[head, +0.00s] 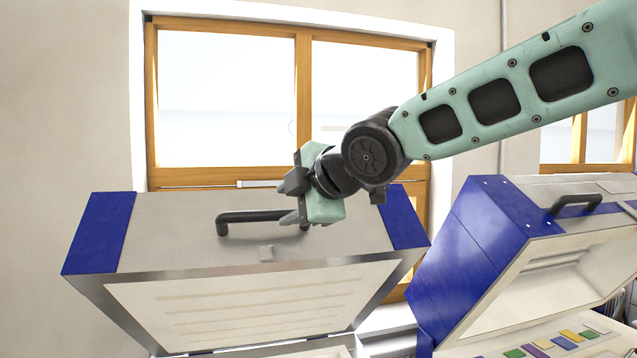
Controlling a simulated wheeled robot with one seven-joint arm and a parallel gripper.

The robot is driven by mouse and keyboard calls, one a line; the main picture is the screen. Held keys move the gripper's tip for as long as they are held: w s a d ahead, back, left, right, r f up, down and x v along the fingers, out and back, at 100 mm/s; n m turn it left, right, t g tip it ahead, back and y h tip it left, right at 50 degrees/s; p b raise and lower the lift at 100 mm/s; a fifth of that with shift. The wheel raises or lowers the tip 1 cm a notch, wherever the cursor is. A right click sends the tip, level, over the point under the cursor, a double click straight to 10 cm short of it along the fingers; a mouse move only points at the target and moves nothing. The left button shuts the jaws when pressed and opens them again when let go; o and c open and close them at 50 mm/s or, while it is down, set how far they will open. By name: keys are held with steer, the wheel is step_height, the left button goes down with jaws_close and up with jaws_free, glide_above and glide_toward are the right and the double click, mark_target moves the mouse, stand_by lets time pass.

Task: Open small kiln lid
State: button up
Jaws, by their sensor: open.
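A kiln lid (170,225) with blue corners and a grey top stands raised at the left, its pale ridged inner face showing. A second blue and grey kiln lid (490,230) at the right is also raised. The frame does not show clearly which kiln is the small one.
The right lid has its own black handle (575,204). Several coloured tiles (566,342) lie under it at the lower right. A wood-framed window (225,100) is behind the left lid. A narrow gap separates the two kilns.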

steer(key=p+v, duration=0.7)
steer(key=v, duration=0.1)
steer(key=shift+r, duration=0.15)
steer(key=shift+s+p, duration=0.1)
steer(key=shift+p, duration=0.2)
stand_by(0.3)
steer(key=s+d+f+m+g+h+b, duration=0.1)
steer(key=s+d+f+m+h+b, duration=0.2)
steer(key=f, duration=0.6)
steer(key=s+f+m+g+b, duration=0.1)
steer(key=s+f+m+b, duration=0.15)
steer(key=f+b, duration=0.4)
steer(key=s+d+f+m+g+h+b, duration=0.1)
steer(key=s+d+f+m+g+b, duration=0.1)
steer(key=s+f, duration=0.4)
steer(key=s+d+f+m+g+h+b, duration=0.2)
steer(key=s+d+f+m+b, duration=0.3)
steer(key=f, duration=0.7)
steer(key=s+d+f+m+g+h+b, duration=0.2)
steer(key=s+d+f+b, duration=0.3)
steer(key=s+f, duration=0.4)
steer(key=shift+d+f+m+g, duration=0.2)
steer(key=shift+f+m+g, duration=0.45)
steer(key=shift+m+g, duration=0.25)
